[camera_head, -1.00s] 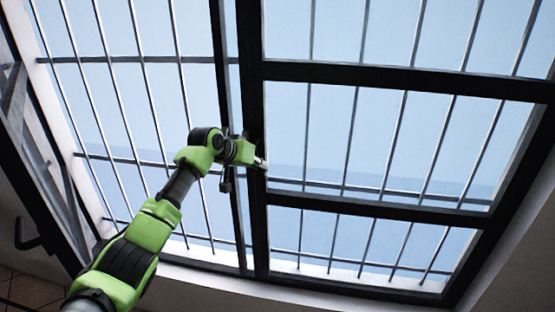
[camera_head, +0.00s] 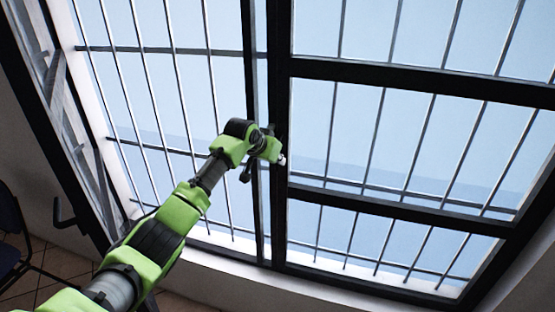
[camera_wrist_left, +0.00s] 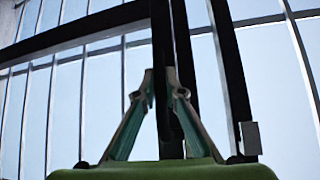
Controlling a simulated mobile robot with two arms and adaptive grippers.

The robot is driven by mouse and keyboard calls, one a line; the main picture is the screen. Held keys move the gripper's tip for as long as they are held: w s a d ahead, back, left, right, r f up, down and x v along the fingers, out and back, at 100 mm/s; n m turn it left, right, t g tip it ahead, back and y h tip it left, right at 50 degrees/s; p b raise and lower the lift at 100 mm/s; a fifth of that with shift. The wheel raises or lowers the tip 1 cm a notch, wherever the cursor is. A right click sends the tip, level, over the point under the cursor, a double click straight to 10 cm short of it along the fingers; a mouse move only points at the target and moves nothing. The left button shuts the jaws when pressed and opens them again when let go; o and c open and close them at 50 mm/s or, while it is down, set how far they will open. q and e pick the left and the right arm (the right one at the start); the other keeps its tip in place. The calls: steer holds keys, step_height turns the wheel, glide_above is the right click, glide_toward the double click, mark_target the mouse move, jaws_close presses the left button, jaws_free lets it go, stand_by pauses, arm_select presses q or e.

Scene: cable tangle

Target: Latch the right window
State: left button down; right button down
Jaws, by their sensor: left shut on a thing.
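The right window (camera_head: 400,82) is a dark-framed sash with glass and crossbars, filling the right of the head view. It appears to sit in its frame, beside the dark upright post. My left gripper (camera_head: 280,158) is at that post, at the sash's left edge. In the left wrist view, my left gripper's fingers (camera_wrist_left: 168,88) close in on a dark upright bar (camera_wrist_left: 163,45), which looks like the window handle. The fingertips are partly hidden by the bar, and the latch itself cannot be made out. My right gripper is not in view.
Another dark-framed sash (camera_head: 62,110) stands swung inward at the far left, with a dark handle (camera_head: 62,212) on it. Thin bars (camera_head: 175,100) run outside the opening. A pale sill lies below. A dark chair (camera_head: 12,235) shows at the lower left.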

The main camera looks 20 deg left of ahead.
arm_select(q)
steer(key=c, duration=2.1)
jaws_free()
steer(key=shift+a, duration=0.1)
steer(key=v, duration=1.2)
steer(key=shift+f, duration=0.2)
